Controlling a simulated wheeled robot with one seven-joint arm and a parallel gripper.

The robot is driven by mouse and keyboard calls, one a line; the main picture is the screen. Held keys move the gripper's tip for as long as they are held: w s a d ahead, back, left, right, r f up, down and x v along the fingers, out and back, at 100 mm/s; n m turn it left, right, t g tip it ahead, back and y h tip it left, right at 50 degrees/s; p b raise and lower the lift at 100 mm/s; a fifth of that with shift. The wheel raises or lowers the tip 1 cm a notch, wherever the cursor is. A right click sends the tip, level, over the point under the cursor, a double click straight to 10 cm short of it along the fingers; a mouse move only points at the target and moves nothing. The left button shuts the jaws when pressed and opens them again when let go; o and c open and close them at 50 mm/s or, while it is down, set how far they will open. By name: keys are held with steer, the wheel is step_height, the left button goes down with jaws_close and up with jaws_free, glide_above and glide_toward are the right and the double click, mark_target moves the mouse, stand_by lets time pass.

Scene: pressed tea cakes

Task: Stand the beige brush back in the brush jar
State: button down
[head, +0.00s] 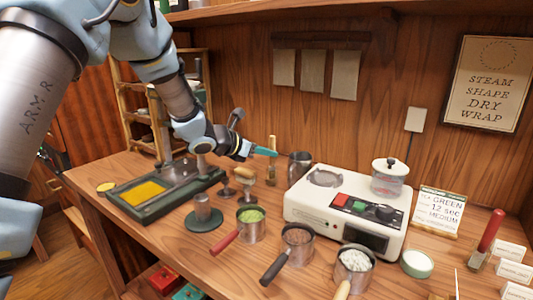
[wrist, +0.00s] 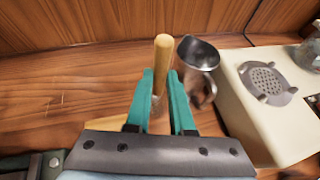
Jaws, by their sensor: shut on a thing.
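My gripper (head: 268,153) reaches over the back of the counter with its teal fingers shut on the beige brush (head: 273,143). In the wrist view the fingers (wrist: 160,92) close around the brush's round wooden handle (wrist: 163,52), which is roughly upright. The lower end of the brush is mostly hidden by the fingers there. In the head view its lower part shows below the gripper, close to the counter; I cannot tell whether it touches. A small clear jar (head: 477,263) with a red-handled stick in it stands at the far right.
A metal pitcher (head: 299,166) stands just right of the brush, also in the wrist view (wrist: 194,56). The white machine (head: 345,192) is beyond it. Tampers, a green tray (head: 135,212) and several handled cups stand in front and left. A price card (head: 437,211) is right.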

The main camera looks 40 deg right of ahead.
steer(key=shift+f+b, duration=0.75)
steer(key=shift+b, duration=0.2)
stand_by(0.5)
steer(key=c, duration=0.7)
jaws_free()
steer(key=shift+a, duration=0.1)
steer(key=b+v, duration=0.2)
steer(key=v, duration=0.8)
steer(key=shift+a+r, duration=0.2)
steer(key=shift+a, duration=0.05)
